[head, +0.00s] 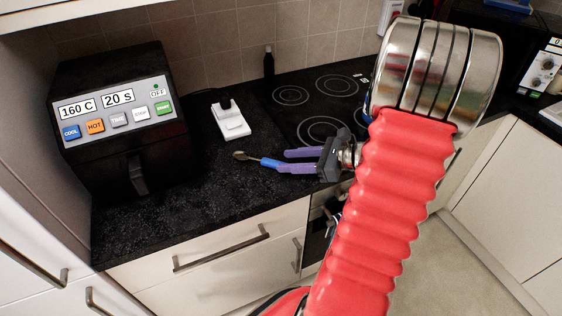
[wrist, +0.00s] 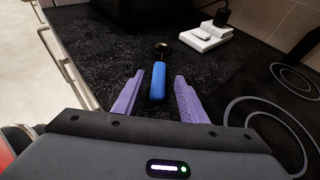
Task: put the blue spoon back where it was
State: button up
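The blue spoon (wrist: 157,82) lies on the black speckled worktop, its blue handle toward me and its bowl pointing away. In the head view the spoon (head: 268,162) shows just left of my gripper's fingertips, with its metal bowl at the left end. My gripper (head: 286,161) has two purple fingers, and they are spread apart. In the wrist view my gripper (wrist: 168,80) is open, with the end of the handle between or just ahead of the fingertips. The fingers do not appear to touch the handle. I cannot tell the exact height above the worktop.
A black air fryer (head: 120,130) with a button panel stands at the left. A white socket block (head: 231,121) with a black plug sits behind the spoon. A hob (head: 325,100) is to the right, with a dark bottle (head: 268,64) by the wall. Drawers (head: 220,250) are below the front edge.

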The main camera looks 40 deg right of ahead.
jog(key=v, duration=0.8)
jog(key=shift+f, duration=0.1)
dwell(0.5)
jog(key=a+n+g, duration=0.1)
jog(key=a, duration=0.2)
jog(key=w+a+r+n+g, duration=0.1)
jog(key=a+n, duration=0.1)
jog(key=a, duration=0.1)
jog(key=w+a+n+g+y, duration=0.1)
jog(key=a+n, duration=0.1)
jog(key=a, duration=0.1)
jog(key=shift+r+g, duration=0.25)
jog(key=shift+g, duration=0.15)
jog(key=s+a+r+n+g+h, duration=0.1)
jog(key=s+a+r+n+h, duration=0.2)
jog(key=a+n, duration=0.7)
jog(key=s+a+r+n+g+h, duration=0.1)
jog(key=s+a+r+n+h, duration=0.2)
jog(key=a+n, duration=0.7)
jog(key=shift+a+r+n+h, duration=0.35)
jog(key=shift+r+n+h, duration=0.65)
jog(key=shift+n, duration=1.4)
jog(key=shift+r, duration=0.2)
